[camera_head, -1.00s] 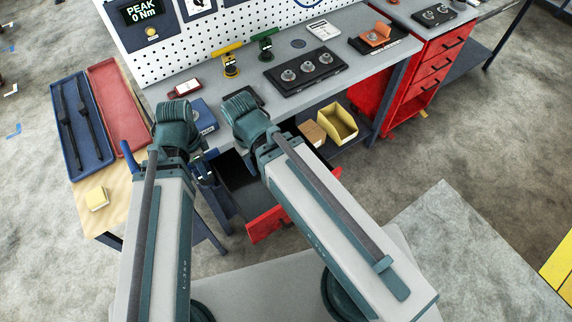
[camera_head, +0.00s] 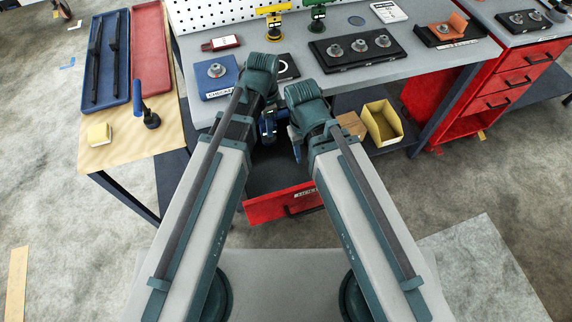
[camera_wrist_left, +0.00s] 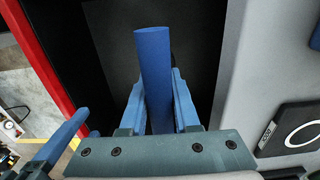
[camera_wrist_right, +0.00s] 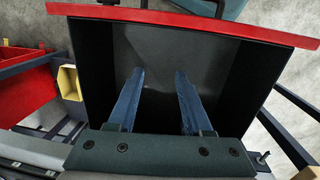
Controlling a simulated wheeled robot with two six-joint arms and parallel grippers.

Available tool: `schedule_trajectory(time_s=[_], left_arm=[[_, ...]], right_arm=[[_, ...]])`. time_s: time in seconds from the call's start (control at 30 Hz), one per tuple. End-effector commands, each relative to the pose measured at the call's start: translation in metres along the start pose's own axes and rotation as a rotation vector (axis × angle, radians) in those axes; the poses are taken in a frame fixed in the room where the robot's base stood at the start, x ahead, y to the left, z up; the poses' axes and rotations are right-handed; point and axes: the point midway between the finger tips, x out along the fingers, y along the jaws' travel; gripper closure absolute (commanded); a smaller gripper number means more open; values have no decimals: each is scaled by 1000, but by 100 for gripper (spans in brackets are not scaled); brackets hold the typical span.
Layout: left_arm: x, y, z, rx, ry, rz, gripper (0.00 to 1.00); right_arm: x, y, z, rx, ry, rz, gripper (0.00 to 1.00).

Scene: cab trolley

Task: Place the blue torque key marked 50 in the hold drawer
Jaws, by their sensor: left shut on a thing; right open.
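My left gripper (camera_head: 268,126) is shut on a blue torque key, whose plain blue handle (camera_wrist_left: 152,48) stands up between the fingers in the left wrist view. No mark on it is readable. It is over the dark inside of the open drawer (camera_head: 262,211), which has a red front and a white label too small to read. My right gripper (camera_wrist_right: 160,73) is open and empty over the same drawer; the right wrist view shows the drawer's red front edge (camera_wrist_right: 190,22) and bare grey floor. Another blue-handled tool (camera_head: 139,96) stands on the wooden side table.
The grey bench (camera_head: 215,112) above the drawer holds a blue block with a round fitting (camera_head: 217,80), a black tray (camera_head: 355,52), and yellow and green tools. A yellow bin (camera_head: 382,124) stands right of the drawer. A red cabinet (camera_head: 510,80) is farther right.

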Motion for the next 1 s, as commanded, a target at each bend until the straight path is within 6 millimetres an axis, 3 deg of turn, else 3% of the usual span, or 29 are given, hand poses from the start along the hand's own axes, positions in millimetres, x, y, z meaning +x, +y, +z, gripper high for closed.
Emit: schedule_trajectory(time_s=[0.03, 0.13, 0.63, 1.0], left_arm=[[22, -6, -9, 2, 0, 0, 100], [36, -11, -19, 1, 0, 0, 100], [54, -16, -29, 0, 0, 0, 100], [106, -16, -29, 0, 0, 0, 100]], right_arm=[[22, -2, -1, 0, 0, 0, 50], [36, -3, -2, 0, 0, 0, 50], [53, -5, -3, 0, 0, 0, 50], [105, -10, -6, 0, 0, 0, 50]])
